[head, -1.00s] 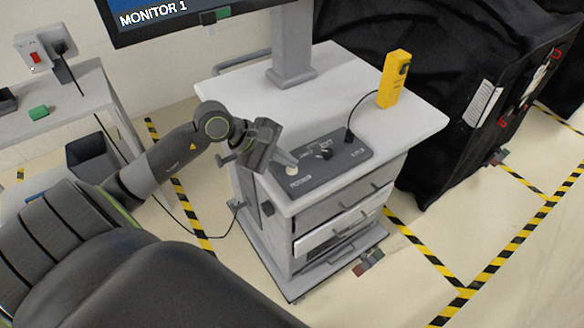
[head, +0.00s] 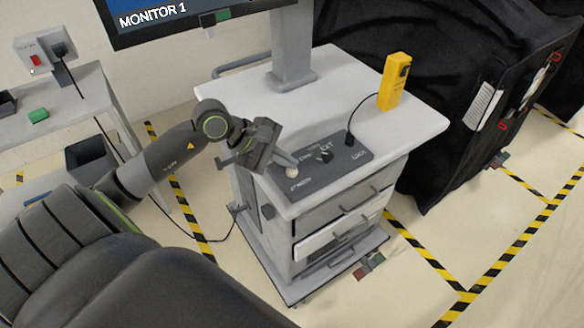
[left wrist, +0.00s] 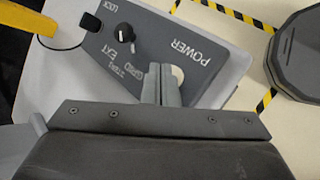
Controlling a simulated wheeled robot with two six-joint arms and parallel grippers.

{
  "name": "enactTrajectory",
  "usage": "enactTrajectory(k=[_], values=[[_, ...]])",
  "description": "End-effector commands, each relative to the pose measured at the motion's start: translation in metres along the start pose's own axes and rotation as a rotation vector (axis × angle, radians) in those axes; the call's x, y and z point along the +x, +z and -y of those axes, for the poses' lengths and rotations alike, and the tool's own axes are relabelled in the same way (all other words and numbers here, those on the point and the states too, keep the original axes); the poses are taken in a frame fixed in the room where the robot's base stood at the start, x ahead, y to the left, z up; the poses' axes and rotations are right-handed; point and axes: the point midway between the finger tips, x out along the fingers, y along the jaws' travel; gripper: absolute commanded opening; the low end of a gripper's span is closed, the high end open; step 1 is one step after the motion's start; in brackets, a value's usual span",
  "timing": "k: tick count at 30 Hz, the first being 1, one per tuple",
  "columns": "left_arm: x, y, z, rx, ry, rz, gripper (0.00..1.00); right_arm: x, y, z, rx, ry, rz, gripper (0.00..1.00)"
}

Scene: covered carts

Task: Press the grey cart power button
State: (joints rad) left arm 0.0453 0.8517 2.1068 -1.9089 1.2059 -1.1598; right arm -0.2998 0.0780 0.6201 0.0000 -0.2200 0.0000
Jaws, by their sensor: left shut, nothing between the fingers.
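The grey cart (head: 424,122) stands in the middle of the head view, with a dark control panel (head: 318,183) on its top near the front left edge. A pale round power button (head: 291,172) sits on the panel; in the left wrist view the button (left wrist: 178,75) is partly hidden behind my fingers, beside the word POWER. My left gripper (head: 290,163) is shut and empty, its fingertips at or just above the button; I cannot tell if they touch. Its closed fingers (left wrist: 160,80) also show in the left wrist view. My right gripper is not in view.
A black selector knob (head: 325,156) is on the panel. A yellow handheld box (head: 395,82) stands on the cart, with a cable to the panel. A monitor post (head: 292,45) rises behind. A black-covered cart (head: 440,90) stands to the right, a side table (head: 75,95) to the left.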

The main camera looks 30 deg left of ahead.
Motion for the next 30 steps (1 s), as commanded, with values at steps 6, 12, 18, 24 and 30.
enactTrajectory(k=[6,12,18,24,30], values=[[-0.016,0.012,-0.012,0.004,0.001,-0.001,0.00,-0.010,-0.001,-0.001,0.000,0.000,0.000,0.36],[-0.030,0.022,-0.022,0.003,0.001,-0.001,0.00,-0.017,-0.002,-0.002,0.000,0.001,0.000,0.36],[-0.040,0.029,-0.029,0.003,0.001,-0.001,0.00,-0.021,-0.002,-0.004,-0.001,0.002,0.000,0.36],[-0.041,0.030,-0.030,0.001,0.001,0.001,0.00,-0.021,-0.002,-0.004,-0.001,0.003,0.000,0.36],[-0.041,0.030,-0.030,0.001,0.001,0.001,0.00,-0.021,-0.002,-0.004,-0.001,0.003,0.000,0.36]])
